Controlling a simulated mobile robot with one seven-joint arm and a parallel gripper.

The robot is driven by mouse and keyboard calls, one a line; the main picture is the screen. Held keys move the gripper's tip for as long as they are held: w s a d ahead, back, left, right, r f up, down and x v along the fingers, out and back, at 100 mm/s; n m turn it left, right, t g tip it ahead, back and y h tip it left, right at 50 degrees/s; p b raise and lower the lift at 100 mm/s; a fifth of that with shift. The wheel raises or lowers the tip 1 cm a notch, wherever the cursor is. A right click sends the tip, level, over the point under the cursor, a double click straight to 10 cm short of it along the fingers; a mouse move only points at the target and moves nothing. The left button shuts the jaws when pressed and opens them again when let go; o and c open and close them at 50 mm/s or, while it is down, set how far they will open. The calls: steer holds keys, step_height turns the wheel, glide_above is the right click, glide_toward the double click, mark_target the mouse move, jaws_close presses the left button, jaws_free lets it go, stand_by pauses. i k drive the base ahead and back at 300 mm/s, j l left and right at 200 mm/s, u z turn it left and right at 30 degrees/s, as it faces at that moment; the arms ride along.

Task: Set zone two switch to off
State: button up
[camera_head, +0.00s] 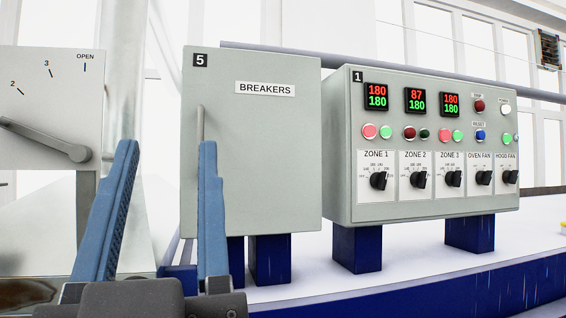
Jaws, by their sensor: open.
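The zone 2 switch (418,180) is a black rotary knob under the ZONE 2 label on the grey control panel (435,212) marked 1. The knob's pointer is too small to read surely. Above it, the zone 2 display (415,101) reads 87 over 180, with a dark red and a dark green lamp below the display. My gripper (168,160) is open and empty at the lower left, its two blue fingers pointing up. It is in front of the breaker box, well left of the control panel and apart from the switch.
The grey BREAKERS box (265,150) marked 5 stands left of the panel, with a vertical handle (200,125) near my right finger. A lever plate (40,75) with a grey lever is at far left. Similar knobs for zone 1 (378,180) and zone 3 (453,179) flank the switch closely.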

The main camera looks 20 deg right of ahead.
mark_target(419, 179)
steer(key=i+l+u, duration=0.2)
steer(key=l, duration=0.55)
steer(key=l+u, duration=0.25)
steer(key=l, duration=0.55)
